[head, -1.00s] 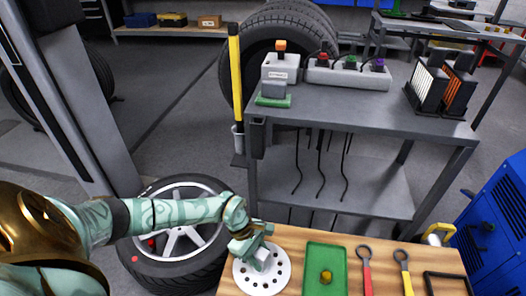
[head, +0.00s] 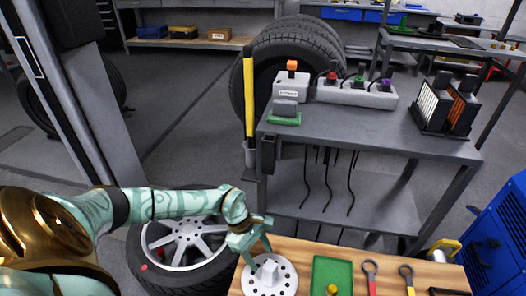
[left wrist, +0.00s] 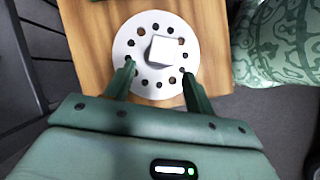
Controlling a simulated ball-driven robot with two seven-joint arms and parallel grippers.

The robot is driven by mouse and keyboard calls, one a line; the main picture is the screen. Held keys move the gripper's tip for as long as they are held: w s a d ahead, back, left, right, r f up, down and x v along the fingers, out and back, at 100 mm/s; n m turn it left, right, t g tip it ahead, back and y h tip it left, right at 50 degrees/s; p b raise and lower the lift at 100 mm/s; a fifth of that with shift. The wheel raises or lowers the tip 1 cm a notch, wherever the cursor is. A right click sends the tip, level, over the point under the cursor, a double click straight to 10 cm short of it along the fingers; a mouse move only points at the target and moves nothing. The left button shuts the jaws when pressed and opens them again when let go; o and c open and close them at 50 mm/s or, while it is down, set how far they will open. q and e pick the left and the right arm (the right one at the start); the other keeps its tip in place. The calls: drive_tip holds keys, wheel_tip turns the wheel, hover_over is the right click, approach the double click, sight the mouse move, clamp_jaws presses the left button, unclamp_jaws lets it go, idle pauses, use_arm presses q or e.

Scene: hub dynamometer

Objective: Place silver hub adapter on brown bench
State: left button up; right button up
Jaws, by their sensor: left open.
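The silver hub adapter (head: 284,283), a pale round disc with a ring of holes and a raised block at its middle, lies flat on the brown bench (head: 306,252) near its left end. It also shows in the left wrist view (left wrist: 128,47), with the wooden top around it. My left gripper (head: 260,250) is open and empty, just above the disc's far side and apart from the block. In the left wrist view its two fingers (left wrist: 157,82) stand apart over the disc's near rim. My right gripper is not in view.
On the bench, a green tray (head: 333,265) with a yellow piece stands right of the adapter, then red and yellow wrenches (head: 370,275). A grey metal table (head: 375,128) stands behind. A wheel (head: 185,240) is left of the bench, a blue cabinet (head: 500,235) right.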

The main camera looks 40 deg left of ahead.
use_arm(q)
drive_tip(key=p+v, duration=0.1)
drive_tip(key=v, duration=0.4)
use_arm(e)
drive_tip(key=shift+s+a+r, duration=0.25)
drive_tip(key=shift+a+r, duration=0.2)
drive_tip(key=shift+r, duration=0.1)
